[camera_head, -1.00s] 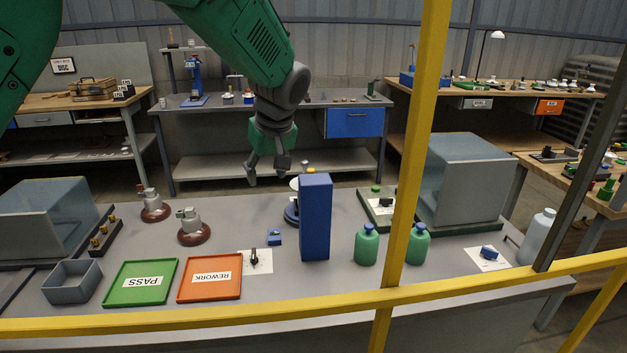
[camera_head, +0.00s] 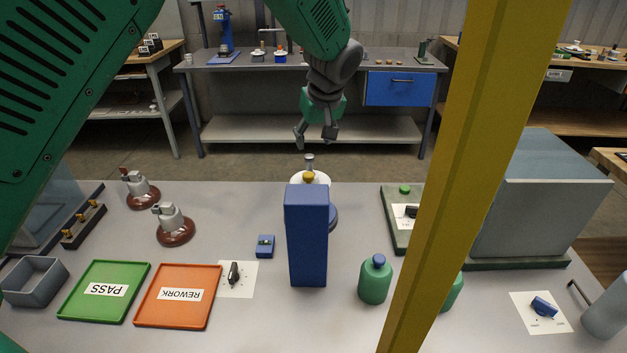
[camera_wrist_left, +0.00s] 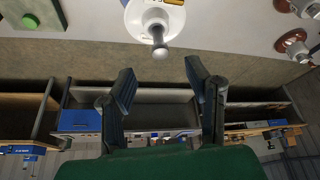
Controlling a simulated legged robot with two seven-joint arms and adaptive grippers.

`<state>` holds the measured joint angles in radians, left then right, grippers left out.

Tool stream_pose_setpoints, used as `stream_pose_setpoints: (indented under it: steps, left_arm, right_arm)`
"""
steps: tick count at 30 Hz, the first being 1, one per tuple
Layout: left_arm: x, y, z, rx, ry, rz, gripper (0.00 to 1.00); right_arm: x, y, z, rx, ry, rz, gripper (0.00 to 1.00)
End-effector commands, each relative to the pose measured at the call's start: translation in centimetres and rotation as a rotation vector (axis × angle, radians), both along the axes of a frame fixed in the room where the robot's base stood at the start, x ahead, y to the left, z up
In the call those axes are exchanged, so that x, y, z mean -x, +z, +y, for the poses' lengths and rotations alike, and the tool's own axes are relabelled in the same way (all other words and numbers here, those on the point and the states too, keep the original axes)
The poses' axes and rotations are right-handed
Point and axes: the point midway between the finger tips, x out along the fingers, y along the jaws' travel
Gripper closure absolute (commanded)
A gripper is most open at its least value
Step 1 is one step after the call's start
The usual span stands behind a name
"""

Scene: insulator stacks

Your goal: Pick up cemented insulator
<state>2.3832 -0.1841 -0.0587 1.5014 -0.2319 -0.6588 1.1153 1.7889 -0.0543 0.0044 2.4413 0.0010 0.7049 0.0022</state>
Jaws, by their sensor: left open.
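A white insulator (camera_head: 322,181) with a grey metal pin (camera_head: 309,162) pointing up stands behind the tall blue block (camera_head: 307,240), which hides its lower part. In the left wrist view the white insulator (camera_wrist_left: 152,22) is at the top centre, its pin beyond the fingertips. My left gripper (camera_head: 315,138) is open and empty, in the air near the pin and apart from it. It also shows in the left wrist view (camera_wrist_left: 160,80), with bare space between the fingers. Two brown insulators (camera_head: 176,232) with grey caps stand on the left. My right gripper is not in view.
A green PASS tray (camera_head: 125,305), an orange REWORK tray (camera_head: 158,318) and a grey bin (camera_head: 35,298) lie front left. A green bottle (camera_head: 373,285) stands right of the block. A yellow post (camera_head: 470,170) crosses the view. A grey case (camera_head: 540,205) stands at the right.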

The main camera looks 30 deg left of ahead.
Motion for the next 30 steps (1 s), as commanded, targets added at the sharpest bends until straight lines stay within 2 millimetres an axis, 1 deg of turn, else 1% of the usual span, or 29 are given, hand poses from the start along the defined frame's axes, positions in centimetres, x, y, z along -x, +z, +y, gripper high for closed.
stream_pose_setpoints:
  steps: [1, 3, 11, 15, 18, 21, 28, 29, 30]
  left_arm:
    - [-0.2, -1.0, 0.4, 0.001, 0.001, 0.002, 0.56]
    - [-0.5, -1.9, 0.8, 0.001, 0.0, 0.001, 0.56]
    - [-1.1, -3.7, 1.3, 0.002, 0.001, 0.001, 0.56]
    - [-1.8, -5.8, 1.6, 0.002, 0.0, 0.003, 0.56]
    - [-2.2, -6.9, 2.0, 0.002, 0.0, 0.001, 0.56]
    - [-2.4, -7.6, 2.3, 0.002, 0.001, 0.001, 0.56]
    - [-2.5, -7.7, 2.3, 0.002, 0.001, 0.0, 0.56]
    - [-2.5, -7.7, 2.3, 0.002, 0.001, 0.0, 0.63]
    - [-2.5, -7.7, 2.3, 0.002, 0.001, 0.0, 0.77]
  right_arm:
    - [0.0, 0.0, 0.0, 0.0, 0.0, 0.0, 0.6]
    - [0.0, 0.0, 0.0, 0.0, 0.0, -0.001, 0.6]
    - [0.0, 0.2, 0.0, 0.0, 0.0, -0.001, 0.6]
    - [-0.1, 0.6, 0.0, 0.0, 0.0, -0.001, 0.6]
    - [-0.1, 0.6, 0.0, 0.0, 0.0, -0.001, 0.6]
    - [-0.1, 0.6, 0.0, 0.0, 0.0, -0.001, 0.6]
    - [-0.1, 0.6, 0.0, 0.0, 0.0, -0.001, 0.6]
    - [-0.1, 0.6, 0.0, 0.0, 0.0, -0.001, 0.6]
    - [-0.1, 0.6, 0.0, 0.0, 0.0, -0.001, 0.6]
